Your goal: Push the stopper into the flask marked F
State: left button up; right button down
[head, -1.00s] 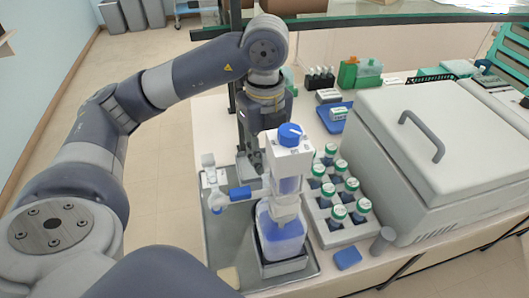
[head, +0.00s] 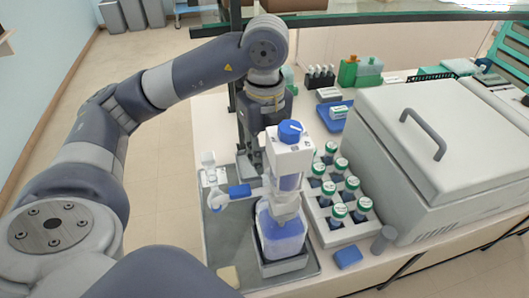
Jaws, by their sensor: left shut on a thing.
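My left gripper (head: 250,158) points down behind the white dispenser head, and its fingers are partly hidden. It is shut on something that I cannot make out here. I cannot pick out a stopper or a flask with a readable F mark. The dispenser (head: 289,155) has a blue knob on top and stands on a bottle of bluish liquid (head: 283,236). A side arm with a blue part (head: 239,190) reaches left from it. My right gripper is not in view.
The bottle stands in a grey tray (head: 225,245). To its right is a rack of several green-capped bottles (head: 338,212), then a large grey lidded box (head: 440,150). A small blue block (head: 348,257) and a grey cylinder (head: 383,239) lie near the front edge.

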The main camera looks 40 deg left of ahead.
pick_arm(q)
jog(key=o, duration=0.8)
jog(key=o, duration=0.4)
jog(key=shift+r, duration=0.1)
jog(key=shift+r+p, duration=2.7)
jog(key=shift+r, duration=0.3)
